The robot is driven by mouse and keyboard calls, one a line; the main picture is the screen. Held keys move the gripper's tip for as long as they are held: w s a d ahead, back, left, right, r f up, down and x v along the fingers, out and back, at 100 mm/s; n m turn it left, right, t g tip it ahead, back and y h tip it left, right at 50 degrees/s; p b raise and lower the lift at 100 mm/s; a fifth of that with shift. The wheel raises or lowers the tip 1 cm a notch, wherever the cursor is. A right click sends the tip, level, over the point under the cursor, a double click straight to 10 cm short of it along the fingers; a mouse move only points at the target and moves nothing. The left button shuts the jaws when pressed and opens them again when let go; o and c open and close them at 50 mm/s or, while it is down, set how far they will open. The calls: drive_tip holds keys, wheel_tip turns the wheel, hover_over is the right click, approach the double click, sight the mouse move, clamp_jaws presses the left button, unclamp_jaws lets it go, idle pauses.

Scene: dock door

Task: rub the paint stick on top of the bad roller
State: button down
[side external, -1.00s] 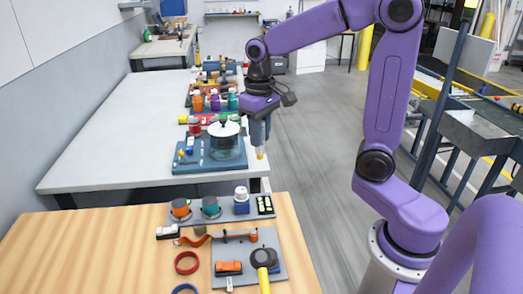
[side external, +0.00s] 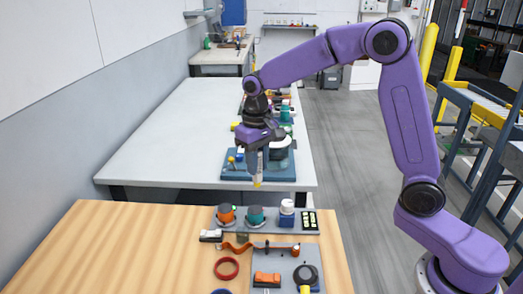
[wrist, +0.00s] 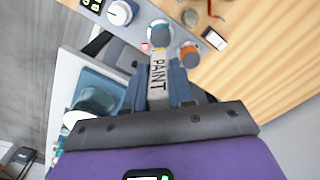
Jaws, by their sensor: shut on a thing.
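My gripper (side external: 257,160) is shut on the paint stick (side external: 257,182), which hangs down with its yellow tip lowest. In the wrist view, the stick (wrist: 158,75) shows the word PAINT between the fingers. Its tip overlaps a teal-topped round piece (wrist: 162,33) there. In the side view, that teal-topped piece (side external: 256,216) sits on a grey plate (side external: 271,224), lower in the picture than the tip, with a gap between them. An orange-topped piece (side external: 226,215) sits to its left. I cannot tell which thing is the bad roller.
A white-and-blue round container (side external: 287,207) and a dark block with pale spots (side external: 309,220) share the grey plate. A blue tray (side external: 285,170) stands on the grey table (side external: 165,150) behind. A red ring (side external: 226,268) and a second grey plate (side external: 290,255) lie on the wooden table (side external: 110,240).

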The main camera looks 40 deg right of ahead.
sight(257, 186)
drive_tip(key=shift+f, duration=4)
drive_tip(key=shift+w+f, duration=0.1)
drive_tip(key=shift+f, duration=0.15)
drive_tip(key=shift+w+r, duration=0.25)
drive_tip(key=shift+w, duration=0.6)
drive_tip(key=shift+r, duration=0.15)
drive_tip(key=shift+s+r, duration=0.15)
drive_tip(key=shift+s, duration=0.7)
drive_tip(key=shift+w, duration=0.85)
drive_tip(key=shift+s, duration=0.85)
drive_tip(key=shift+s+r, duration=0.1)
drive_tip(key=shift+r, duration=0.1)
drive_tip(key=shift+f, duration=0.15)
drive_tip(key=shift+r, duration=3.2)
drive_tip(key=shift+f, duration=0.1)
